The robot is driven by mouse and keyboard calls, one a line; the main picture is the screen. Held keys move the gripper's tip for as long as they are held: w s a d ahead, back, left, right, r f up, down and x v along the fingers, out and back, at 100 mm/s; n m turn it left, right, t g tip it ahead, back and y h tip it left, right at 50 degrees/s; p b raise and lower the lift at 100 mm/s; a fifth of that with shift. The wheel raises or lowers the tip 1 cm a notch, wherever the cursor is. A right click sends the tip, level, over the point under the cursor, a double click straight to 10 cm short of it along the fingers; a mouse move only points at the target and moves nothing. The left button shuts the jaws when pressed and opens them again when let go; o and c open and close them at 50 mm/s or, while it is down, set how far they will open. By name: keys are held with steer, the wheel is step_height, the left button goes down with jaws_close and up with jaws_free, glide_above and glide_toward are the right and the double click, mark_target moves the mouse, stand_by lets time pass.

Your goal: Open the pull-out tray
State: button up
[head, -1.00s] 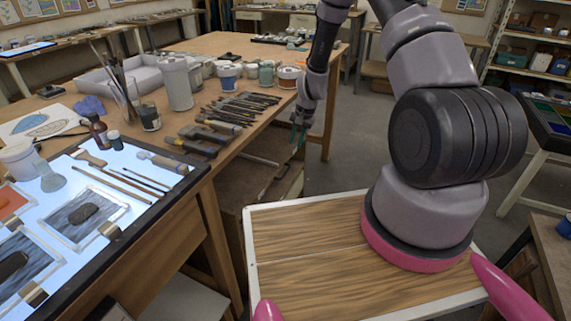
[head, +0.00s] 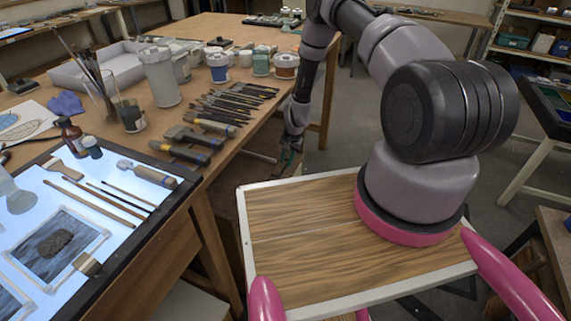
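My gripper (head: 289,157) is small and dark in the head view, at the right side of the wooden worktable (head: 214,162), below its top. Whether its fingers are apart or closed cannot be made out. The pull-out tray is not clearly seen. A light wooden edge (head: 262,157) beside the gripper, under the tabletop, may belong to it. My own wood-topped base hides most of the space below, so contact between gripper and tray cannot be told.
A lit light table (head: 90,215) is close at left. Shelves (head: 535,40) stand at the back right. Grey floor (head: 345,135) is open right of the worktable.

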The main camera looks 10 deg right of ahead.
steer(key=shift+w+a+f, duration=0.1)
steer(key=shift+f, duration=0.5)
steer(key=shift+w+a+f, duration=0.1)
steer(key=shift+f, duration=0.45)
steer(key=shift+s, duration=0.1)
jaws_close()
stand_by(0.5)
